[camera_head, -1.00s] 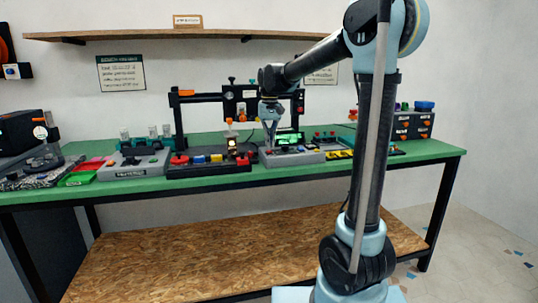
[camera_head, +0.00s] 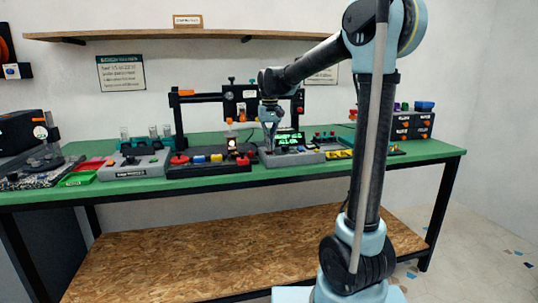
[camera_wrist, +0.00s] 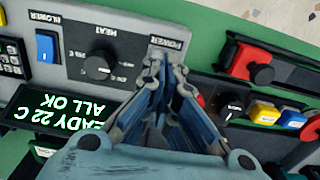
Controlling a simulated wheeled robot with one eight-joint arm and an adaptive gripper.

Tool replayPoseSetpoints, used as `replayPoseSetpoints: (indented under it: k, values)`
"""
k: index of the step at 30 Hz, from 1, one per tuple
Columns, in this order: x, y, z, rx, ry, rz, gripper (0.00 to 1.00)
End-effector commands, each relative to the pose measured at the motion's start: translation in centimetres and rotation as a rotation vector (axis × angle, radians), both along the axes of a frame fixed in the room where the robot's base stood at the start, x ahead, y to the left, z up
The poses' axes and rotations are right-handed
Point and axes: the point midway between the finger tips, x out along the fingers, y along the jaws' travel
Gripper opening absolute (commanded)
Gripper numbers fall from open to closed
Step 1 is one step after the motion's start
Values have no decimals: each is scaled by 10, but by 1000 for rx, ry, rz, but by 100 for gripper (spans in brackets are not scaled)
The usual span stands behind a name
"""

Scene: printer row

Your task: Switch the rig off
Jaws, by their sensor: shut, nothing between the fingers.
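The rig is a grey control box (camera_wrist: 130,52) with a BLOWER rocker switch (camera_wrist: 47,46) in blue, a black HEAT knob (camera_wrist: 97,66) and a POWER label (camera_wrist: 169,42). Its display (camera_wrist: 65,112) is lit with green text, reading ready, 22 C and all OK. My gripper (camera_wrist: 170,64) is shut and empty, its fingertips over the panel right by the POWER label. The fingers hide whatever control sits there, and I cannot tell whether they touch it. In the head view my gripper (camera_head: 270,148) points down at the box (camera_head: 292,157), left of the display (camera_head: 289,140).
A dark panel with red, blue and yellow controls (camera_head: 208,162) adjoins the box on the left. A black gantry frame (camera_head: 210,97) stands close behind. More devices line the green bench (camera_head: 130,190) on both sides. Its front strip is clear.

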Motion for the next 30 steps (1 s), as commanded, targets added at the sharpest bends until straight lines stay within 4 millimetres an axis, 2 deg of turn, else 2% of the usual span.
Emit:
replayPoseSetpoints:
  k: [30]
  values:
    - [0,0,-8,0,0,0,0]
